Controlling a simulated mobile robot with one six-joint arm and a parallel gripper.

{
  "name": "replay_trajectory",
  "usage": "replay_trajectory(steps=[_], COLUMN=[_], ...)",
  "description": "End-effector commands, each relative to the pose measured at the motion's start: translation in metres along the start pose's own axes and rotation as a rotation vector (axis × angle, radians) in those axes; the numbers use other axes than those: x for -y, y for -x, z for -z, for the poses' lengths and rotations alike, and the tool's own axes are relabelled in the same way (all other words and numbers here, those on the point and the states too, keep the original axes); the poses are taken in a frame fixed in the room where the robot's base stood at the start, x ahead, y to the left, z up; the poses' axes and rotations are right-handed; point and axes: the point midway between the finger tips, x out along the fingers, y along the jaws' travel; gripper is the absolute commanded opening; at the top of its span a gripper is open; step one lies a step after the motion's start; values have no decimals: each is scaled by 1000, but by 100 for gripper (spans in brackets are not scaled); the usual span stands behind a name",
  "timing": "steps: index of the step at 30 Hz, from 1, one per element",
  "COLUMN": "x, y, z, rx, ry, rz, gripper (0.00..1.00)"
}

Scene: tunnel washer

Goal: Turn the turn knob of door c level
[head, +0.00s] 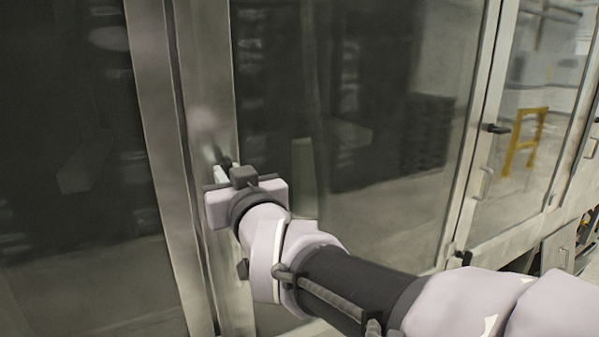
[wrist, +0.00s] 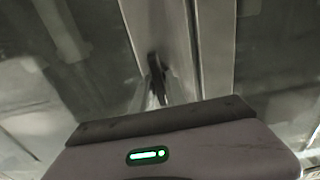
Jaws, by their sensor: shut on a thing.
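The dark turn knob (wrist: 154,64) sits on the metal door frame, at the top middle of the wrist view. My gripper (wrist: 158,86) is shut on it, with the fingers reaching up to it from behind the gripper body. In the head view my gripper (head: 222,168) is up against the metal upright between two glass panels. There the knob is mostly hidden by my wrist. The knob's exact angle cannot be told.
Large glass door panels (head: 390,90) stand in front of me on both sides of the upright (head: 205,70). Farther right are another black knob (head: 495,129) and a bar handle (head: 486,184) on the neighbouring door. A yellow frame (head: 525,140) shows at the far right.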

Motion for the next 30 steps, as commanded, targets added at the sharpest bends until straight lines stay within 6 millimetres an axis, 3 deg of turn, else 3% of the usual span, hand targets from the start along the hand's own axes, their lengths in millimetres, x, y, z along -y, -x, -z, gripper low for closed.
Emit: replay_trajectory(steps=[11, 30], x=[-1, -4], y=[0, 0], z=[-4, -5], rx=[-3, -1], ry=[-85, -658], rz=[0, 1], gripper=[0, 0])
